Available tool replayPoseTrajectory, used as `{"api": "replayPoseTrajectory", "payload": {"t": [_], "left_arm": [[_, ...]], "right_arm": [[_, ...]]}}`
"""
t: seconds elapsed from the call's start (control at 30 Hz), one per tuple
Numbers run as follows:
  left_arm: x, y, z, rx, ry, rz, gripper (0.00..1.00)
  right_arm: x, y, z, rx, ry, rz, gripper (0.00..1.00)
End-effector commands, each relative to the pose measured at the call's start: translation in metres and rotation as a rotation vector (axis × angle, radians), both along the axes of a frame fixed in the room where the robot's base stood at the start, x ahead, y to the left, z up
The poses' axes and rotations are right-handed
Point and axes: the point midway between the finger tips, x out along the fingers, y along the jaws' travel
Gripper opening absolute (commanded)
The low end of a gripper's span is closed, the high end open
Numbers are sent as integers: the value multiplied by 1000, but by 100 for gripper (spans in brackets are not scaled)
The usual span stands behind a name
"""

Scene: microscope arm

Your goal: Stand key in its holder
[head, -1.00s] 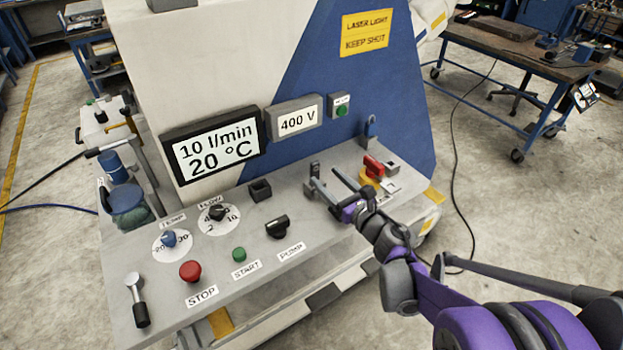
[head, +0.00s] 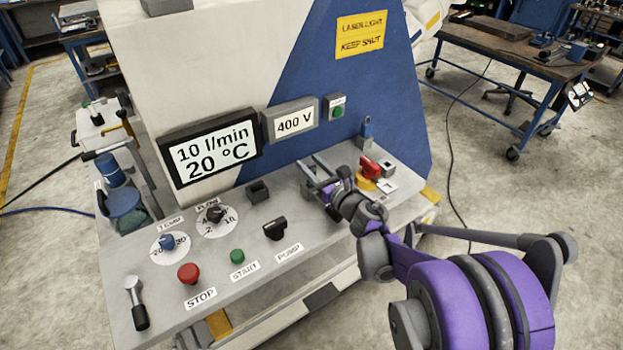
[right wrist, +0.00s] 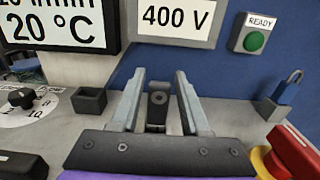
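A dark grey upright piece with a round mark near its top, which looks like the key (right wrist: 157,106), stands on the console in the right wrist view. My right gripper (head: 312,162) is open, and its two fingers (right wrist: 160,76) lie either side of this piece with gaps showing. In the head view the fingers largely hide it. A dark open-topped square box, probably the holder (head: 258,191), sits on the console to the left; the right wrist view also shows it (right wrist: 89,101). My left gripper is not in view.
A red switch on a yellow base (head: 369,171) and a blue padlock (head: 366,130) are right of the gripper. The pump knob (head: 275,228) stands in front of the box. The upright panel with displays (head: 210,150) rises behind.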

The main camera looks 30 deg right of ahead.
Motion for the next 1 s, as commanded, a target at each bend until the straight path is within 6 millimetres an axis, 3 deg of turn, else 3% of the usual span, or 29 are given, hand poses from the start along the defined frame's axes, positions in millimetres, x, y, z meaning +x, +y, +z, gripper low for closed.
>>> {"api": "replayPoseTrajectory", "payload": {"t": [0.03,0.23,1.0], "left_arm": [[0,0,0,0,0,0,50],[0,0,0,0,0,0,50],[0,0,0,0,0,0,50]], "right_arm": [[0,0,0,0,0,0,35],[0,0,0,0,0,0,0],[0,0,0,0,0,0,0]]}}
